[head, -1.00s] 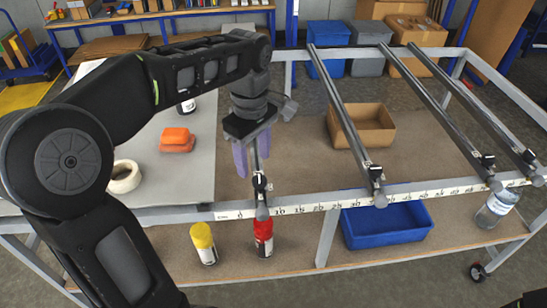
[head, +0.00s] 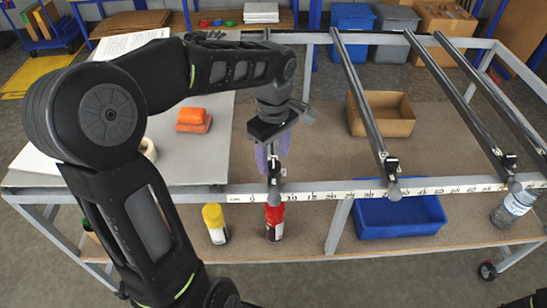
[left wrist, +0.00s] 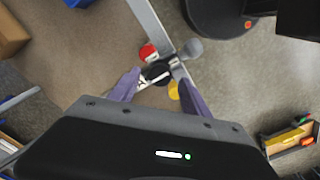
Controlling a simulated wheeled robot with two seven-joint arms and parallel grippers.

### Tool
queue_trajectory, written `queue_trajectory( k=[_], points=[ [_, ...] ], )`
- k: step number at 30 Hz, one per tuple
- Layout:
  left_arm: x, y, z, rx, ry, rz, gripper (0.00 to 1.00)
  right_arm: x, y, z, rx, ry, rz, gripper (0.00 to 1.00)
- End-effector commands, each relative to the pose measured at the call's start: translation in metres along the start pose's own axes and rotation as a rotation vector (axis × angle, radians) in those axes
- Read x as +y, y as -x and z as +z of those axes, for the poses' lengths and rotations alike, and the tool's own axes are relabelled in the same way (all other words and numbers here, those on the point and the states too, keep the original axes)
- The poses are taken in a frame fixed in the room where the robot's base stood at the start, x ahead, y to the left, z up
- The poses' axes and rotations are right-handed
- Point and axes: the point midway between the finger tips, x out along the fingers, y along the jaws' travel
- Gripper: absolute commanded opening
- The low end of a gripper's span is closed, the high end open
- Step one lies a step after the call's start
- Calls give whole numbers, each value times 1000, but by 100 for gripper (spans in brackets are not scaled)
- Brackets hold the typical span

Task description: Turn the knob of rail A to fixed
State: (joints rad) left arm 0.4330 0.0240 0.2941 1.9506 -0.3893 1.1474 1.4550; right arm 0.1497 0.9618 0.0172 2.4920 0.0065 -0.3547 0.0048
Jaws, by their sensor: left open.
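My left gripper (head: 269,158) is open, its two purple fingers pointing down over the near end of the leftmost rail. That end has a small black clamp (head: 274,180) and a grey round knob (head: 274,198) at the front scale bar, near the low numbers. In the left wrist view, the black clamp (left wrist: 157,72) lies between the fingers (left wrist: 160,88), and the grey knob (left wrist: 191,48) sits just beyond them. Nothing is gripped. The arm hides most of this rail. No letter naming the rail and no knob marking is readable. My right gripper is not in view.
Other rails (head: 362,100) slope across the frame to the right, with similar knobs (head: 394,192). Below the front bar stand a red bottle (head: 275,222), a yellow-capped bottle (head: 216,224) and a blue bin (head: 400,218). A cardboard box (head: 383,115) lies behind.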

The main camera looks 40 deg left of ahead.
Motion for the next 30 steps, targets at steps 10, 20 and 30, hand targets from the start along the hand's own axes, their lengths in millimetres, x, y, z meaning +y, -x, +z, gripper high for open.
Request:
queue_trajectory(
  k=[10,20,30],
  points=[
    [0,-18,0,0,-1,1,55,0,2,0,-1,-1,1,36],
    [0,-18,0,0,-1,0,38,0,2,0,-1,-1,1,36],
    [0,-18,0,0,-1,0,10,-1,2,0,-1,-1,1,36]
  ],
)
